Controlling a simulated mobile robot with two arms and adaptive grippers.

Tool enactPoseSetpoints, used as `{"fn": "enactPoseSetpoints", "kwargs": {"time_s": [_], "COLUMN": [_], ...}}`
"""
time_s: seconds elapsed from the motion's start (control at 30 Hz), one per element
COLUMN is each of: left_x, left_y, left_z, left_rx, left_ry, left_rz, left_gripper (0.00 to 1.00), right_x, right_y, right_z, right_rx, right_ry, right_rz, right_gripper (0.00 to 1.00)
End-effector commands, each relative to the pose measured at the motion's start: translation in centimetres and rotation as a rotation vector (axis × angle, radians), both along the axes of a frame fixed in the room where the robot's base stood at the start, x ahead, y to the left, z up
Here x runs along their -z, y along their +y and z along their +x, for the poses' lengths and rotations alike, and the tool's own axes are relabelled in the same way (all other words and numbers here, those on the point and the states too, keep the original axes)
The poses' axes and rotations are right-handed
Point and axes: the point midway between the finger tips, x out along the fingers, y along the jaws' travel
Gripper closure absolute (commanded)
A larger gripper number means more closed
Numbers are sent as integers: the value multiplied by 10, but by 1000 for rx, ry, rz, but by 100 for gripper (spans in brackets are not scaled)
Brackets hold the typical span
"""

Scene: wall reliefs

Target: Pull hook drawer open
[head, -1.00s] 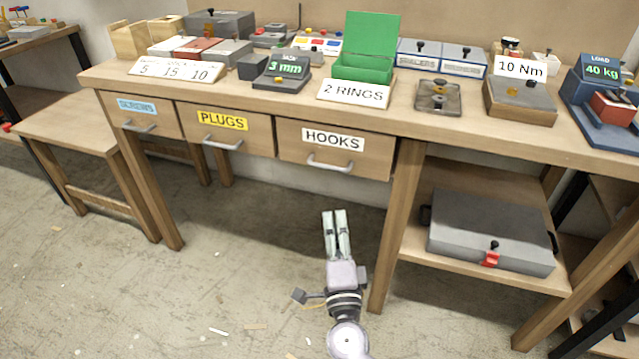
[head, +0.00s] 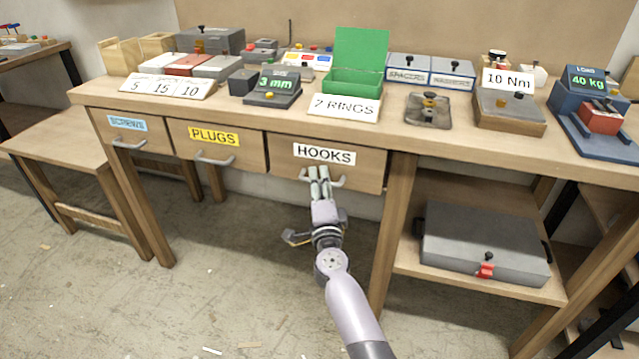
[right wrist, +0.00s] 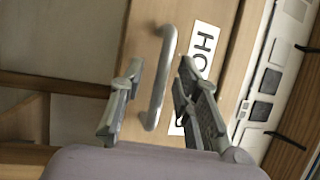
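The hooks drawer (head: 366,172) is shut under the bench top, with a white HOOKS label and a grey bar handle (head: 339,184). My right gripper (head: 318,172) is at this handle in the head view. In the right wrist view the handle (right wrist: 159,80) lies between the two spread fingers of the right gripper (right wrist: 153,92), with gaps showing on both sides. The fingers are open, and I cannot tell whether either touches the bar. The label (right wrist: 204,50) is partly hidden behind a finger. My left gripper is not in view.
The plugs drawer (head: 250,152) and screws drawer (head: 155,142) are shut to the left. A bench leg (head: 393,230) stands right of my arm. A grey case (head: 482,243) lies on the lower shelf.

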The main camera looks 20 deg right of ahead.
Motion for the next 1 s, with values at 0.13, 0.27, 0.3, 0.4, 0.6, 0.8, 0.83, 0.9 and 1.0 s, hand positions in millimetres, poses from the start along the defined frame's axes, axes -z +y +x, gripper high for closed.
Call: {"fn": "enactPoseSetpoints", "kwargs": {"time_s": [0.13,0.27,0.3,0.4,0.6,0.8,0.83,0.9,1.0], "left_x": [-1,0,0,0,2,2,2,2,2], "left_y": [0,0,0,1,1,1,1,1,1], "left_z": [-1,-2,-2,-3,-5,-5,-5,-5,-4], "left_rx": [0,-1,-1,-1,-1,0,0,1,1], "left_ry": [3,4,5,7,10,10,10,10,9], "left_rz": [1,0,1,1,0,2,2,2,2], "left_gripper": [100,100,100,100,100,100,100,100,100], "right_x": [0,0,0,0,0,0,0,0,0], "right_y": [-1,0,0,0,0,0,0,0,0], "right_z": [2,2,2,2,2,2,1,2,2], "right_rx": [0,0,0,0,0,0,0,0,0], "right_ry": [0,0,0,0,0,0,0,0,1], "right_rz": [0,0,0,0,0,0,0,0,0], "right_gripper": [70,70,72,78,92,100,100,100,100]}}
